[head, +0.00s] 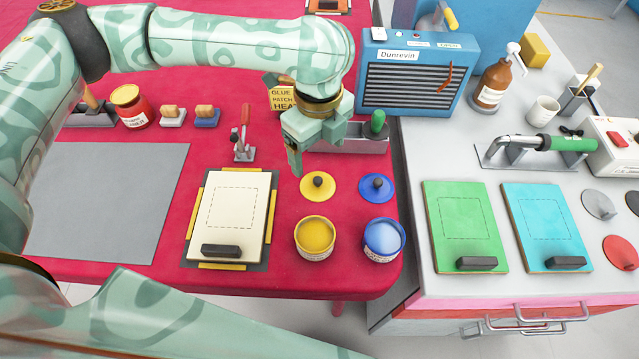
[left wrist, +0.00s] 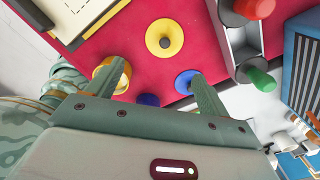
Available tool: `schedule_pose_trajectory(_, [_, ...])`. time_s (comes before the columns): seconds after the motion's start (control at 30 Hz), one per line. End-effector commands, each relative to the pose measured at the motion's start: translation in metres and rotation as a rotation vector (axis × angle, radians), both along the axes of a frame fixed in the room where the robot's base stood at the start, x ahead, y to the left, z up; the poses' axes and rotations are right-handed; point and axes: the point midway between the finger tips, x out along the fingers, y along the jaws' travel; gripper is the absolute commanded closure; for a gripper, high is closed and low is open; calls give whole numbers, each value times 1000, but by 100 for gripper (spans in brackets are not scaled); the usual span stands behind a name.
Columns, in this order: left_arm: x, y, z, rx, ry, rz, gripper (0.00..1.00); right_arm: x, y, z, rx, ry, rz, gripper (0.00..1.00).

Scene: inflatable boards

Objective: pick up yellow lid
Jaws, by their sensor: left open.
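The yellow lid (head: 318,191) lies flat on the red tabletop, its dark round knob upward, behind the open yellow pot (head: 314,236). It also shows in the left wrist view (left wrist: 164,30), above and between the fingertips. My left gripper (head: 306,158) is open and empty, just behind the lid and above the table in the head view. The left wrist view shows its two fingers (left wrist: 160,70) spread apart, apparently touching nothing. The blue lid (head: 376,190) lies to the right of the yellow one. My right gripper is not in view.
The blue pot (head: 382,241) stands in front of the blue lid. A cream board (head: 229,208) with a dark block lies left of the lids. A grey tray (head: 350,146) with a green-handled tool is close behind. A blue heater (head: 418,75) stands beyond.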

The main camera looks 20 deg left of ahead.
Motion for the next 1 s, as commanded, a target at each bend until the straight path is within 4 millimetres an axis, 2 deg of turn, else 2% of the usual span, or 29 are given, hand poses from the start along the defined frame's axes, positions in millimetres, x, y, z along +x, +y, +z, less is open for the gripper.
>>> schedule_pose_trajectory(0.03, [0, 0, -21, -1, 6, 0, 20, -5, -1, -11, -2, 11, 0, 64])
schedule_pose_trajectory(0.13, [0, 0, -41, -1, 5, 0, 20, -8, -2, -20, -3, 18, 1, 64])
schedule_pose_trajectory(0.23, [1, 0, -54, -1, 2, 0, 20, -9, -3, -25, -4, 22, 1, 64])
schedule_pose_trajectory(0.47, [3, 1, -68, -2, 1, 1, 20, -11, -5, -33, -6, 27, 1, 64])
schedule_pose_trajectory(0.7, [10, 6, -108, -2, 5, 0, 20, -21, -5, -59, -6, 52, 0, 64])
schedule_pose_trajectory(0.8, [10, 5, -113, -1, 0, 0, 20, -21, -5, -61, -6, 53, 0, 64])
schedule_pose_trajectory(0.97, [10, 5, -109, -1, -3, 0, 20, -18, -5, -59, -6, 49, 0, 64])
schedule_pose_trajectory(1.0, [10, 5, -109, -1, -3, 0, 26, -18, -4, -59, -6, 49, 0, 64])
